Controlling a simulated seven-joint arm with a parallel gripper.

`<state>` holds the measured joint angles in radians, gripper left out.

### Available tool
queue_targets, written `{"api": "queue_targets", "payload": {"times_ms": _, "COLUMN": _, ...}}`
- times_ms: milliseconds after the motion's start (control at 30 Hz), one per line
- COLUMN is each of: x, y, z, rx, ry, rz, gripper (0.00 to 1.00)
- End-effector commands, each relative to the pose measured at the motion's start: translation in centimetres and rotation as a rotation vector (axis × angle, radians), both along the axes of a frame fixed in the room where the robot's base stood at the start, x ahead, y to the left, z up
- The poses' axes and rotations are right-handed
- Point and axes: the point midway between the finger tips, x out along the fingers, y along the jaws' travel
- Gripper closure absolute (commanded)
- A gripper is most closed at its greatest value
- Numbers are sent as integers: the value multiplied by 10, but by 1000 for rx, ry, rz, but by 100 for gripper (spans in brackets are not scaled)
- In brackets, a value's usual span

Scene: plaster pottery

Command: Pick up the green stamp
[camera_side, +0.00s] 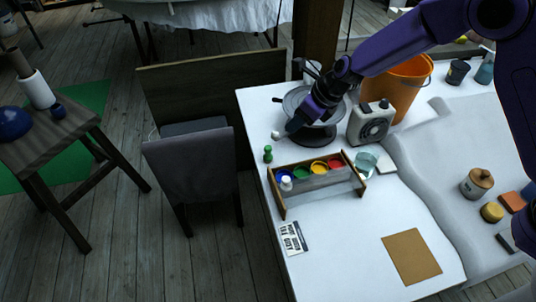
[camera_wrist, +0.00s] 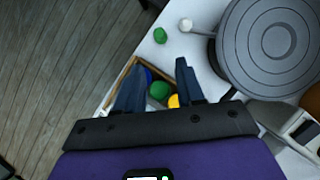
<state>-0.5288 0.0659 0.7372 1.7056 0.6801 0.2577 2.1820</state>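The green stamp (camera_side: 267,154) stands on the white table near its left edge, just behind the paint rack; it looks like a small green piece with a rounded top. In the wrist view the green stamp (camera_wrist: 160,35) lies beyond my fingertips, with nothing between them and it. My gripper (camera_side: 291,128) is above the table beside the pottery wheel, to the right of and behind the stamp in the side view. In the wrist view my gripper (camera_wrist: 160,64) has its two fingers spread apart and holds nothing.
A wooden rack (camera_side: 281,205) holds several paint pots. A small white piece (camera_side: 276,134) stands near the stamp. The pottery wheel (camera_wrist: 278,40) is close on the right. A grey device (camera_side: 371,123) and orange bucket (camera_side: 408,82) stand farther right.

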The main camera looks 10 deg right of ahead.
Motion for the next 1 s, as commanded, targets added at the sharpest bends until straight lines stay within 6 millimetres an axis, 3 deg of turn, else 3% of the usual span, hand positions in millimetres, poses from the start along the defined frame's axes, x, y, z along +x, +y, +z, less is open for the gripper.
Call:
{"api": "queue_targets", "payload": {"times_ms": 167, "x": 6, "y": 4, "z": -14, "rx": 4, "ry": 4, "rz": -18, "gripper": 62}}
{"api": "queue_targets", "payload": {"times_ms": 733, "x": 36, "y": 35, "z": -89, "rx": 2, "ry": 4, "rz": -14, "gripper": 62}}
{"api": "queue_targets", "payload": {"times_ms": 1000, "x": 43, "y": 42, "z": -106, "rx": 4, "ry": 3, "rz": -15, "gripper": 62}}
